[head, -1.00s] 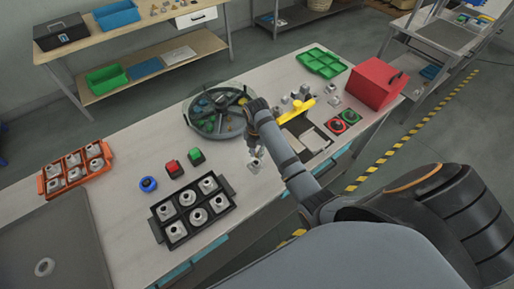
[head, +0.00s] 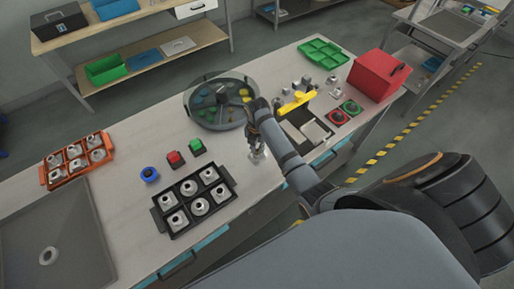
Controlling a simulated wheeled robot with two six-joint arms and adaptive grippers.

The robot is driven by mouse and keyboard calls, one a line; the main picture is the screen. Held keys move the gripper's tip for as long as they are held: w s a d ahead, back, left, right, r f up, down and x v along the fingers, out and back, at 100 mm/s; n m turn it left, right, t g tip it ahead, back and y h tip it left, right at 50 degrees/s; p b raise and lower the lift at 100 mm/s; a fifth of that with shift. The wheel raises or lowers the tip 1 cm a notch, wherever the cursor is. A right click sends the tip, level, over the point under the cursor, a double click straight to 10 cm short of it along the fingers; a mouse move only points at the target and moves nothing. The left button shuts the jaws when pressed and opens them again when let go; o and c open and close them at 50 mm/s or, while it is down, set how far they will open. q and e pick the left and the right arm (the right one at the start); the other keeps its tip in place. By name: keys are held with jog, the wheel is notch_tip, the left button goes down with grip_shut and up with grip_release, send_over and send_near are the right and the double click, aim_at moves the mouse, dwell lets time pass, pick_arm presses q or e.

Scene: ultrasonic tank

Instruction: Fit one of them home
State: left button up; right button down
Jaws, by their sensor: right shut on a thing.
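My right gripper (head: 256,144) hangs over the middle of the white bench, pointing down. It is shut on a small grey metal fitting (head: 257,156), mostly covered by the fingers. I cannot tell whether the fitting touches the bench. Similar grey fittings (head: 200,207) sit in a black tray (head: 223,205) to the left of the gripper, and more sit in an orange tray (head: 44,176) at the far left. My left gripper is not in view.
A round tank (head: 215,122) with a clear cover stands behind the gripper. To the right are a yellow clamp (head: 297,103), a green tray (head: 323,52) and a red box (head: 377,75). Red and green buttons (head: 174,158) and a blue one (head: 149,174) stand left.

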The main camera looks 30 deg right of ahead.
aim_at(257, 151)
jog(key=shift+f, duration=0.35)
dwell(0.7)
jog(key=shift+s+f, duration=0.15)
jog(key=shift+s, duration=0.05)
dwell(0.8)
jog(key=c, duration=1.2)
grip_release()
jog(key=shift+w, duration=0.1)
jog(key=shift+w+r, duration=0.1)
jog(key=shift+r, duration=0.35)
notch_tip(257, 151, up, 11)
jog(key=shift+r, duration=0.1)
